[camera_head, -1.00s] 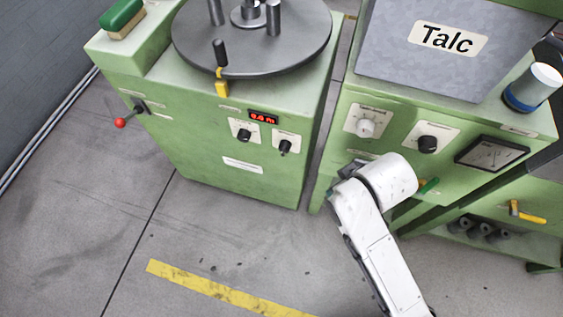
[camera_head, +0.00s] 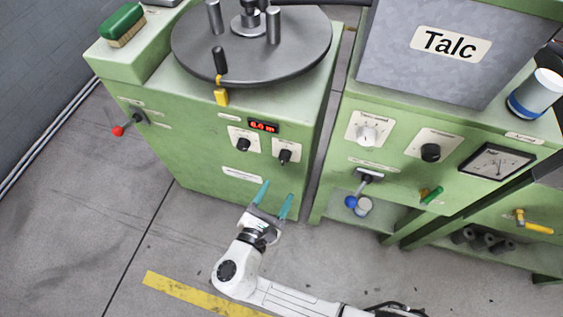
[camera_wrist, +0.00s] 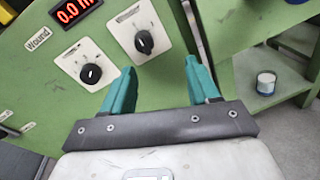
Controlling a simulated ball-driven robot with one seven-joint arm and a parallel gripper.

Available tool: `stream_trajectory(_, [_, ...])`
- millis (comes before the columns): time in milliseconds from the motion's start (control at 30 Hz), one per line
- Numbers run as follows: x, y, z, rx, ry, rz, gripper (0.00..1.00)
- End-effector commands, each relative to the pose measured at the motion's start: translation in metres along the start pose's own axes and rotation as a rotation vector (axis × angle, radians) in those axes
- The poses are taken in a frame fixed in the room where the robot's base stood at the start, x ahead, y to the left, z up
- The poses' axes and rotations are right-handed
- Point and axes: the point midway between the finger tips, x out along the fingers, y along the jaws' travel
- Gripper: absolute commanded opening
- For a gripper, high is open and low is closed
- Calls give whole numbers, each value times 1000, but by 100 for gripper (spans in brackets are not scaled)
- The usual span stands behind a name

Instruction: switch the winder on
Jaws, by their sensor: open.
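The winder (camera_head: 190,115) is the green cabinet at left in the head view, with a grey round plate (camera_head: 250,50) on top. Its front has a red-lit display (camera_head: 263,126), also in the wrist view (camera_wrist: 74,10), reading about 0.0 m. Below it are two black knobs on white plates: a left knob (camera_head: 243,144) and a right knob (camera_head: 285,156). Both show in the wrist view, left (camera_wrist: 91,74) and right (camera_wrist: 144,42). My gripper (camera_head: 276,194), with teal fingers (camera_wrist: 160,68), is open and empty, below the right knob and apart from it.
A red-ball lever (camera_head: 119,131) is on the winder's left. The talc cabinet (camera_head: 335,180) stands to the right across a narrow gap, with a blue-ball lever (camera_head: 352,201) and a green handle (camera_head: 431,195).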

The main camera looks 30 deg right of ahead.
Motion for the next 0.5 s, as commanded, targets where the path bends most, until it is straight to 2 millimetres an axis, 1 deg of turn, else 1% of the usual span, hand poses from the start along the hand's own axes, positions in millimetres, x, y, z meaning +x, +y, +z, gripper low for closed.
stream_trajectory(33, [-7, 7, -2, -42, -25, 39, 60])
stream_trajectory(100, [-14, 13, -3, -81, -50, 74, 60])
stream_trajectory(167, [-15, 15, -4, -98, -61, 87, 60])
stream_trajectory(233, [-12, 16, -3, -103, -66, 91, 60])
stream_trajectory(367, [6, 16, -2, -101, -64, 87, 60])
stream_trajectory(500, [32, 18, -1, -99, -64, 86, 60])
